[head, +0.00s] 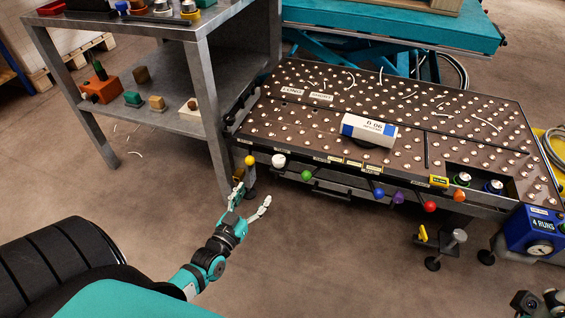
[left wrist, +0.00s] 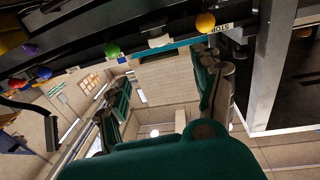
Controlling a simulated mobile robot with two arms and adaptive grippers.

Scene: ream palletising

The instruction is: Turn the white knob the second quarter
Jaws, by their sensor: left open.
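The white knob (head: 279,161) is on the front edge of the ball-studded table, between the yellow knob (head: 250,160) and the green knob (head: 306,175). It also shows in the left wrist view (left wrist: 158,41), ahead of the fingers. My left gripper (head: 249,203) is open and empty, below and a little left of the white knob in the head view, apart from it. No fingers of my right gripper show.
The ball table (head: 420,160) carries a white and blue ream (head: 368,130). More coloured knobs, including a red one (head: 429,206), line its front edge. A grey shelf unit (head: 150,110) stands close on the left.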

